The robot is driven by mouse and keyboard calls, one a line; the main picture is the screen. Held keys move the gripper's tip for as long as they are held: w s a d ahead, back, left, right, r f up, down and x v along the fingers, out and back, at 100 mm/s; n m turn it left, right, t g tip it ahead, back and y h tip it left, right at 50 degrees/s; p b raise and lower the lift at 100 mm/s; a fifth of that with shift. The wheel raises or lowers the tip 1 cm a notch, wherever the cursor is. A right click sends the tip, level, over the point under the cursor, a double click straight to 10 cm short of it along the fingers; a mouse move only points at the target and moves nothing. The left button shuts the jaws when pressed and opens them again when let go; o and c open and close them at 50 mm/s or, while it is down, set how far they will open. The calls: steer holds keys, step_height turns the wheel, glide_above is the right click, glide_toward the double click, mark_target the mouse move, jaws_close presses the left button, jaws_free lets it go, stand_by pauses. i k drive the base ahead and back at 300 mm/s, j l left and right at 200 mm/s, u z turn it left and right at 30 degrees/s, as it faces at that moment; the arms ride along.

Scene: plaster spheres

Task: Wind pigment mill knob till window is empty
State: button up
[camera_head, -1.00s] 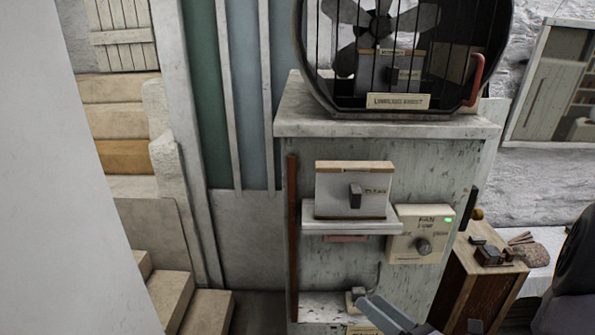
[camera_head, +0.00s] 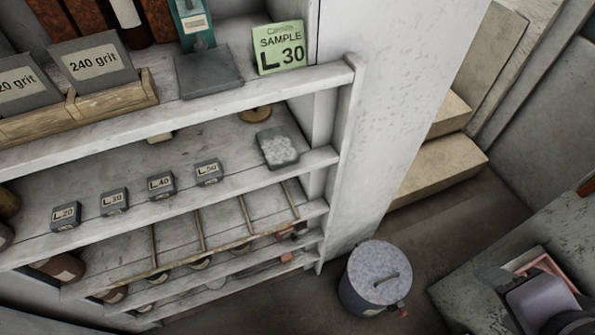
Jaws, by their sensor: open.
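No mill with a knob and a window can be made out for certain. A teal upright device (camera_head: 193,22), cut off by the top edge, stands by a dark square plate on the top shelf; I cannot tell whether it is the mill. My gripper (camera_head: 535,285) appears as a grey-violet form at the bottom right, partly cut off. Its jaws look apart, above a pale worktop and far from the teal device. A pinkish tray-like thing (camera_head: 540,264) shows behind it.
A white shelf unit (camera_head: 262,170) fills the left, with grit boxes (camera_head: 103,62), a green "SAMPLE L 30" card (camera_head: 279,48) and small labelled blocks (camera_head: 161,185). A lidded drum (camera_head: 378,275) stands on the floor. Steps (camera_head: 437,170) rise behind; the pale worktop (camera_head: 465,285) bounds the right.

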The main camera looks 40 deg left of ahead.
mark_target(301, 228)
steer(key=k+l+u, duration=0.25)
steer(key=u, duration=0.15)
steer(key=k+l+u, duration=0.15)
steer(key=u, duration=0.25)
steer(key=k+u, duration=0.7)
steer(key=u, duration=0.15)
